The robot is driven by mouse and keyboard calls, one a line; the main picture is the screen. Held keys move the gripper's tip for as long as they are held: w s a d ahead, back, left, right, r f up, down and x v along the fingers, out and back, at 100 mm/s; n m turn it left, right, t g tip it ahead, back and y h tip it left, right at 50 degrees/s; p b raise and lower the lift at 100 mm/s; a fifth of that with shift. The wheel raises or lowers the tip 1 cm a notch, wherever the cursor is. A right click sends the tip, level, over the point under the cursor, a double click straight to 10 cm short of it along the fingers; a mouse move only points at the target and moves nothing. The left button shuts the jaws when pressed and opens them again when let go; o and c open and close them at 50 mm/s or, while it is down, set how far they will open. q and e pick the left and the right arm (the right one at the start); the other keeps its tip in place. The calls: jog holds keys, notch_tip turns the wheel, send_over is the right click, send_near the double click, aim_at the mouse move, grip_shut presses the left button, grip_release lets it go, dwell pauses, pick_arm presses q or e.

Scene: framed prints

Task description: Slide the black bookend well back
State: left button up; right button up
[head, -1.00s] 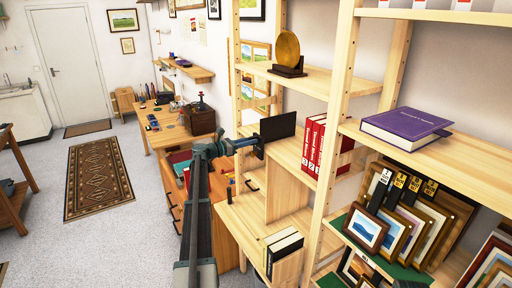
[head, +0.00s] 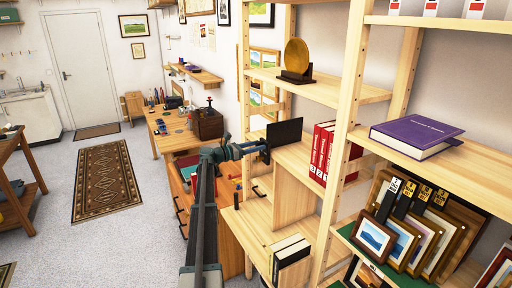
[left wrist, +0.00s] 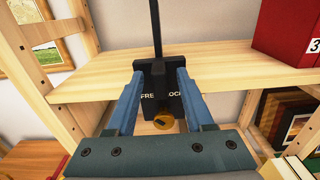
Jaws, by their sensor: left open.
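The black bookend (head: 284,133) stands upright on the middle shelf, left of the red books. In the left wrist view its plate (left wrist: 156,32) shows edge-on as a thin dark strip. Below it, a black block (left wrist: 158,84) with partly covered white lettering and a round brass knob (left wrist: 163,120) sits at the shelf's front edge. My left gripper (head: 262,148) is at the front edge of that shelf. It is open, with one blue finger on each side of the block (left wrist: 157,78); I cannot tell whether they touch it. My right gripper is not in view.
Red numbered books (head: 322,152) stand to the right on the same shelf (left wrist: 100,82). A gold disc on a dark stand (head: 297,62) is on the shelf above.

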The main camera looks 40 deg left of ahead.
pick_arm(q)
jog(key=v, duration=1.4)
jog(key=shift+w+f, duration=0.1)
